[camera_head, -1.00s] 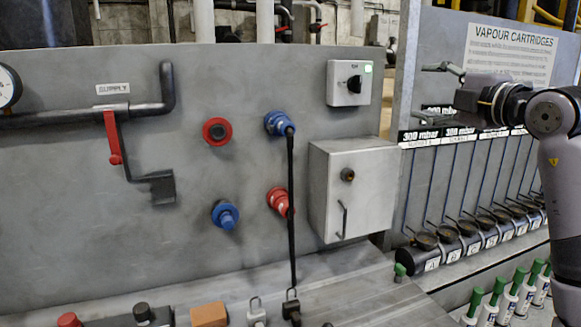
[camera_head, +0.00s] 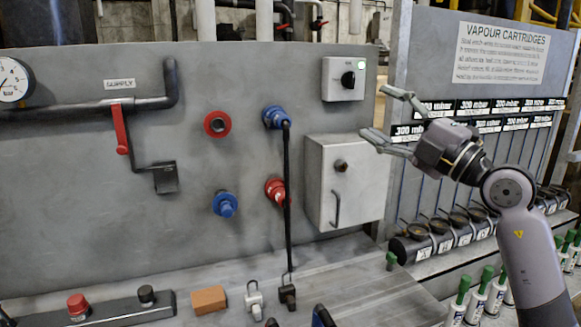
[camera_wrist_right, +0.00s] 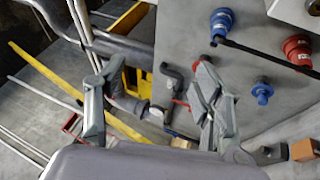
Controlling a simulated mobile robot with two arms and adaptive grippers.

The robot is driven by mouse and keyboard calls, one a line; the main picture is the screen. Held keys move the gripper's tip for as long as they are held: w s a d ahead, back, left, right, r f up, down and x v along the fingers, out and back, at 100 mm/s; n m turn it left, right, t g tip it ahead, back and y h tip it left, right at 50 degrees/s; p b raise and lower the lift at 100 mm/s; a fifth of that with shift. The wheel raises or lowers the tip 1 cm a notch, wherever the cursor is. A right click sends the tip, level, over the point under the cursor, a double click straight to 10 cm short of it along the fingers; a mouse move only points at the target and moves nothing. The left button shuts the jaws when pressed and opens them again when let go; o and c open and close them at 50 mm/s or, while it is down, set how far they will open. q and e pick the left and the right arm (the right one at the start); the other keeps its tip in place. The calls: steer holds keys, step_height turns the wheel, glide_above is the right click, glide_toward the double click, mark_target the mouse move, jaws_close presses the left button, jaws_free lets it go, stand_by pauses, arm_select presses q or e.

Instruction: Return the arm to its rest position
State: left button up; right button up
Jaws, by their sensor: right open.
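My right gripper (camera_head: 383,118) is in the head view, in front of the gap between the grey panel and the cartridge rack. Its fingers are spread, point left and hold nothing. In the right wrist view the open fingers (camera_wrist_right: 150,105) show with nothing between them. My right arm rises from the lower right of the head view, bent at the elbow. My left gripper is not in view.
The grey panel (camera_head: 80,215) carries a red lever (camera_head: 121,130), blue and red sockets, a switch box (camera_head: 344,78) and a metal cabinet (camera_head: 345,180). The cartridge rack (camera_head: 440,245) stands behind my right arm. An orange block (camera_head: 208,300) lies on the bench below.

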steer(key=s+d+f+m+h, duration=0.4)
steer(key=f+m+h, duration=0.4)
steer(key=f, duration=0.4)
steer(key=s+d+f+m+h, duration=0.3)
steer(key=d+f+m+h, duration=0.15)
steer(key=f+m, duration=0.65)
steer(key=s+d+f+m+h, duration=0.4)
steer(key=f+m+h, duration=0.35)
steer(key=f, duration=0.65)
steer(key=s+a+f+n+g+y, duration=0.1)
steer(key=s+a+f+g+y, duration=0.4)
steer(key=s+f, duration=0.7)
steer(key=s+a+f+n+g+y, duration=0.1)
steer(key=s+a+f+g, duration=0.3)
steer(key=s+f+g, duration=0.75)
steer(key=s+f+t, duration=0.1)
steer(key=s+f, duration=0.1)
steer(key=f, duration=1)
steer(key=s+f+t, duration=0.2)
steer(key=f, duration=1)
steer(key=s+d+f+g, duration=0.1)
steer(key=s+d+f, duration=0.2)
steer(key=s+f, duration=1.2)
steer(key=shift+s+d+f+n, duration=0.2)
steer(key=shift+s+f+n, duration=0.2)
steer(key=shift+s, duration=0.3)
